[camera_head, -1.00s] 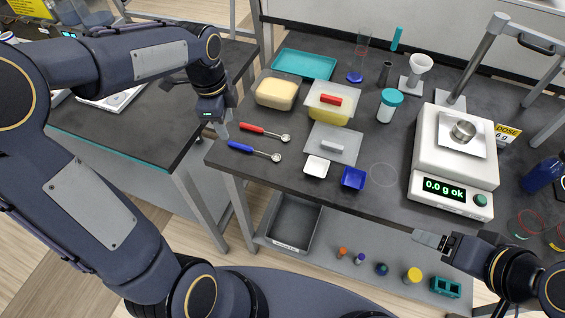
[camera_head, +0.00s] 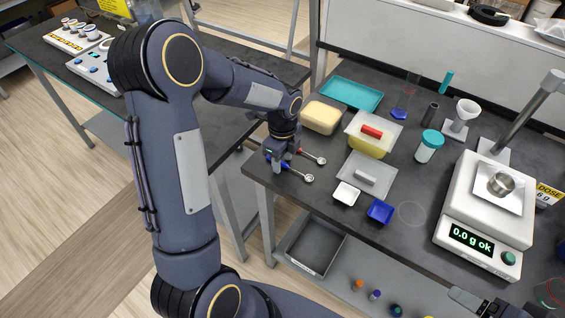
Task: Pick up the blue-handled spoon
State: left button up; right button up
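The blue-handled spoon (camera_head: 296,173) lies on the dark bench near its left front corner, its metal bowl pointing right. My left gripper (camera_head: 279,166) points down at its blue handle and hides part of it. Bits of blue show on both sides of the fingers; whether they touch or close on the handle cannot be made out. The red-handled spoon (camera_head: 313,157) lies just behind, its handle partly hidden by the same gripper. My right gripper (camera_head: 468,296) is low at the bottom edge, in front of the bench, its finger gap unclear.
Right of the spoons are a white dish (camera_head: 346,194), a blue dish (camera_head: 380,211) and a grey lidded tray (camera_head: 367,177). Behind are a cream block (camera_head: 321,117) and a teal tray (camera_head: 351,93). A scale (camera_head: 483,215) stands at right.

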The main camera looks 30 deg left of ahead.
aim_at(282, 163)
pick_arm(q)
grip_shut()
jog(key=shift+r, duration=0.1)
jog(key=shift+r, duration=0.5)
notch_tip(282, 163, up, 2)
jog(key=shift+s+r, duration=0.1)
jog(key=shift+r, duration=0.15)
jog(key=s+d+r+b, duration=0.1)
jog(key=s+r+b, duration=0.1)
jog(key=s+r, duration=0.7)
jog(key=s, duration=0.4)
jog(key=shift+s+d+r+b, duration=0.2)
jog(key=shift+s+d+b, duration=0.1)
jog(key=shift+s+b, duration=0.1)
